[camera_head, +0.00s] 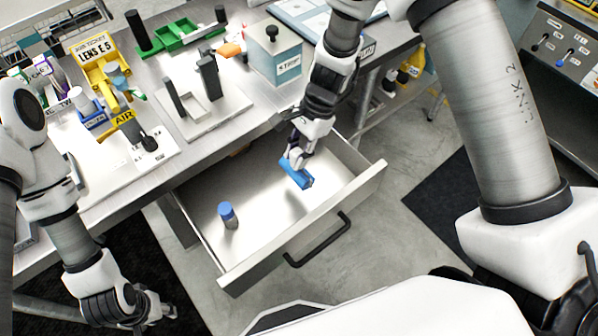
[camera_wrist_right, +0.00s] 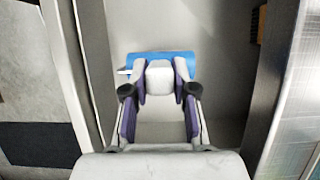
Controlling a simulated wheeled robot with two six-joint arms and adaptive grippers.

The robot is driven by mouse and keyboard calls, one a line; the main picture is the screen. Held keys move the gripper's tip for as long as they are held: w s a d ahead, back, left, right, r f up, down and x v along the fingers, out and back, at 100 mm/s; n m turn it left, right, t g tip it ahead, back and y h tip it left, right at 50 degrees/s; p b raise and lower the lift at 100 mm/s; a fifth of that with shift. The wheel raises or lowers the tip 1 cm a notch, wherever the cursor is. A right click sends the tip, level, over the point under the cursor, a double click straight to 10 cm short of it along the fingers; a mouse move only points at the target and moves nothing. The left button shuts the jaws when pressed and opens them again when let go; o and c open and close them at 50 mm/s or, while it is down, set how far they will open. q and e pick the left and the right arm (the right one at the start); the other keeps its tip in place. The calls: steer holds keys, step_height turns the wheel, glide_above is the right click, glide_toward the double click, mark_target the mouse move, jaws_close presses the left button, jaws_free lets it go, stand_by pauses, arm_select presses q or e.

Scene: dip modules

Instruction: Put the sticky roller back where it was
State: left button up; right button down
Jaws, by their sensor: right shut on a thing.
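The sticky roller is a blue cylinder (camera_head: 296,173) in the right part of the open drawer (camera_head: 262,262). It also shows in the right wrist view, where its blue ends (camera_wrist_right: 183,60) stick out at both sides of a white piece between the fingers. My right gripper (camera_head: 297,155) points down into the drawer and is shut on the roller. I cannot tell whether the roller touches the drawer floor. My left gripper (camera_head: 165,310) hangs low at the left, outside the drawer and away from the roller; its finger gap is unclear.
A dark bottle with a blue cap (camera_head: 228,216) stands in the drawer's left part. The drawer floor between it and the roller is bare. The bench above holds a grey box (camera_head: 275,55), a white stand (camera_head: 205,105), a yellow holder (camera_head: 97,62) and a green tray (camera_head: 185,35).

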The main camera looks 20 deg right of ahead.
steer(key=shift+w+f, duration=0.1)
steer(key=shift+f, duration=3.1)
steer(key=c, duration=0.9)
jaws_free()
steer(key=shift+c, duration=0.2)
steer(key=shift+r, duration=0.1)
steer(key=v, duration=1.2)
steer(key=shift+r, duration=0.1)
